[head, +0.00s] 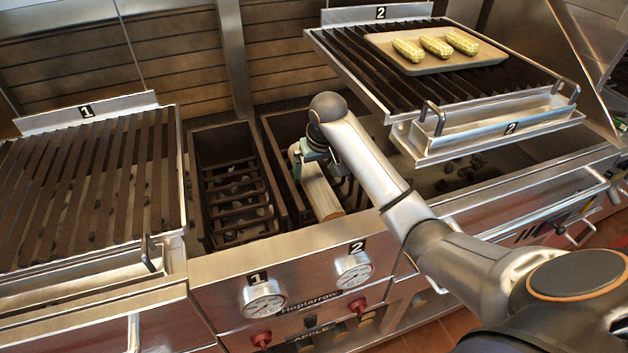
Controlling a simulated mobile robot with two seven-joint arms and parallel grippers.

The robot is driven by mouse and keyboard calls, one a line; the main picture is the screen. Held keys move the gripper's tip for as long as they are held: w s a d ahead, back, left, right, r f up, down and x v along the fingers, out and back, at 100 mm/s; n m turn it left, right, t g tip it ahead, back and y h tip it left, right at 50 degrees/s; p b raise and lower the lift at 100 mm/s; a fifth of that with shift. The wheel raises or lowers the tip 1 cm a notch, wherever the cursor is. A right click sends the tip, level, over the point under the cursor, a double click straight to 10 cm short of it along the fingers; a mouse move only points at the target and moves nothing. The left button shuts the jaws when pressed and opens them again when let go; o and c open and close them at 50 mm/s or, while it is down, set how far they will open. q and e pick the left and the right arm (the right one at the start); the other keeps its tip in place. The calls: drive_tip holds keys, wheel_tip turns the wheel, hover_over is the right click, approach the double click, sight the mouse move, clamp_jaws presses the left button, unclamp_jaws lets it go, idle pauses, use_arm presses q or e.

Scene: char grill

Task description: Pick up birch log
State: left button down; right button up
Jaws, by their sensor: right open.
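A pale birch log (321,193) lies lengthwise in the right one of the two dark metal bins between the grills. Its near end faces me, and its far part is partly covered by my gripper. My right arm reaches in from the right, and my right gripper (306,157) is over the far part of the log. Its jaws are open; the wrist hides much of them, and I cannot tell whether they touch the log. My left gripper is not in view.
Grill grate 1 (80,190) is at the left. Raised grate 2 (350,62) holds a tray (480,57) with three corn cobs (436,46). The left bin (198,150) has a rack over coals. A steel front panel (235,268) with gauges stands before the bins.

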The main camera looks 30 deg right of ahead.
sight(315, 175)
drive_tip(key=shift+x, duration=1.95)
drive_tip(key=shift+d, duration=0.1)
clamp_jaws()
drive_tip(key=shift+w+r, duration=0.1)
drive_tip(key=shift+r, duration=0.05)
